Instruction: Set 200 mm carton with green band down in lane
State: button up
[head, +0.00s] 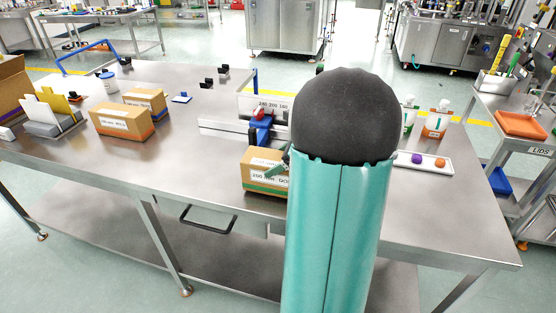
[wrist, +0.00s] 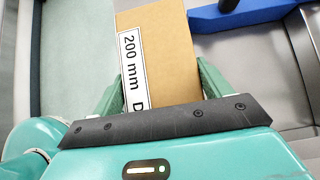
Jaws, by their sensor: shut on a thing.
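The carton (head: 256,180) is brown with a white label and a green band along its bottom. In the head view it is near the front edge of the steel table, partly hidden by my arm. The wrist view shows the carton (wrist: 170,60) between the two green fingers of my gripper (wrist: 158,88), with "200 mm" readable on its label. My gripper is shut on it. The fixture with a panel marked with several numbers (head: 265,105) stands just behind the carton. The lane floor and the carton's underside are hidden, so I cannot tell whether it touches the surface.
A white tray (head: 424,161) with a purple and an orange cap lies to the right, near two bottles. A blue bar (wrist: 240,14) is close to the carton's right in the wrist view. The table's front left is clear.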

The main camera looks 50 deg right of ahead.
jog(key=shift+f, duration=0.55)
dwell(0.4)
jog(key=o, duration=1.5)
jog(key=shift+f, duration=0.1)
jog(key=v, duration=1.4)
